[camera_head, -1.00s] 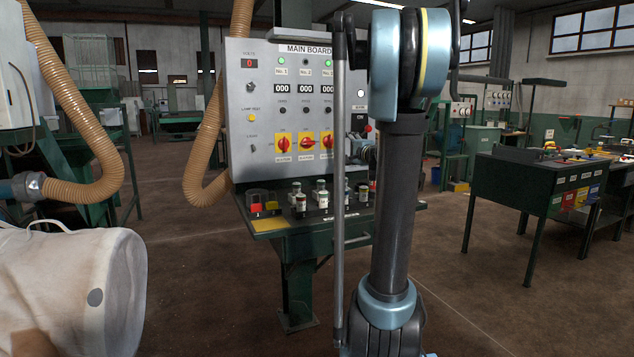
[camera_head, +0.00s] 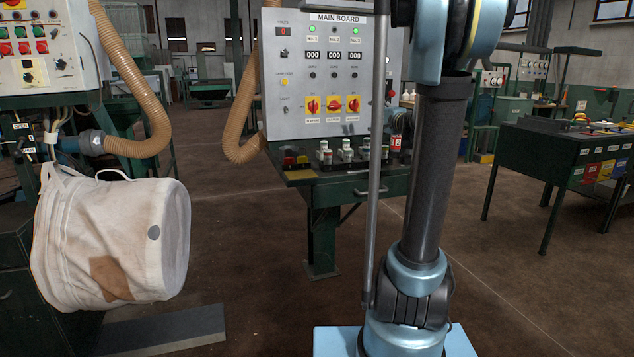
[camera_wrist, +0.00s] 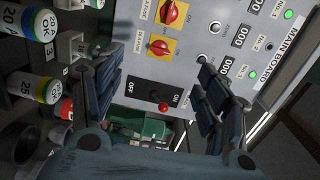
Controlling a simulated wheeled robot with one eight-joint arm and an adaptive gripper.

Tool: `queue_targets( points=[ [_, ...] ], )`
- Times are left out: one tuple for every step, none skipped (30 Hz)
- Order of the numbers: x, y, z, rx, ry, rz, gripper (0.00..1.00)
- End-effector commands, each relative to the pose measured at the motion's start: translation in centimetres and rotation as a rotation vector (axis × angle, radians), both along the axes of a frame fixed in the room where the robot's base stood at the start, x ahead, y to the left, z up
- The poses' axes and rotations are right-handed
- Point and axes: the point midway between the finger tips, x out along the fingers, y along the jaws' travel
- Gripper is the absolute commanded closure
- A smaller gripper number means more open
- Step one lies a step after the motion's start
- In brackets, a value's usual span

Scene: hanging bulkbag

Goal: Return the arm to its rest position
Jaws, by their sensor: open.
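My arm stands upright in the right middle of the head view, in front of the right side of the main board (camera_head: 322,75). Its upper end runs out of the top of the picture, and my gripper is not visible there. In the wrist view my gripper (camera_wrist: 147,72) is open, with its two dark fingers spread wide and nothing between them. The main board (camera_wrist: 215,50) appears rotated behind the fingers, with red rotary switches, counters and an ON/OFF panel (camera_wrist: 155,93). I cannot tell the exact distance from the fingers to the board.
A bench with fuse-like parts (camera_head: 345,151) stands below the board. A white bulk bag (camera_head: 120,235) hangs at left beside a control cabinet (camera_head: 40,45) and a tan hose (camera_head: 135,95). A dark table (camera_head: 545,150) is at right. The floor between is clear.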

Motion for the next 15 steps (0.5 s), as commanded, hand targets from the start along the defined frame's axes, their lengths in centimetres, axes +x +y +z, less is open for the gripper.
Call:
queue_targets(
  points=[
    [-0.5, 1.0, -0.3, -0.021, 0.007, 0.02, 0.32],
    [-0.9, 1.5, -0.4, -0.036, 0.011, 0.031, 0.32],
    [-1.4, 2.1, -0.7, -0.054, 0.016, 0.045, 0.32],
    [-1.8, 2.5, -0.9, -0.069, 0.02, 0.056, 0.32],
    [-2.2, 2.9, -1.0, -0.082, 0.025, 0.066, 0.32],
    [-2.8, 3.5, -1.3, -0.104, 0.031, 0.082, 0.32],
    [-3.2, 3.9, -1.5, -0.119, 0.036, 0.093, 0.32],
    [-3.6, 4.3, -1.8, -0.136, 0.042, 0.104, 0.32],
    [-4.3, 4.9, -2.2, -0.16, 0.049, 0.12, 0.32],
    [-4.8, 5.3, -2.5, -0.178, 0.055, 0.134, 0.32],
    [-5.4, 5.8, -2.9, -0.198, 0.063, 0.147, 0.32],
    [-6.3, 6.4, -3.4, -0.227, 0.074, 0.167, 0.32],
    [-6.9, 6.9, -3.9, -0.251, 0.083, 0.184, 0.32],
    [-7.7, 7.4, -4.4, -0.277, 0.092, 0.201, 0.32],
    [-8.9, 8.1, -5.2, -0.316, 0.108, 0.229, 0.32]
  ],
)
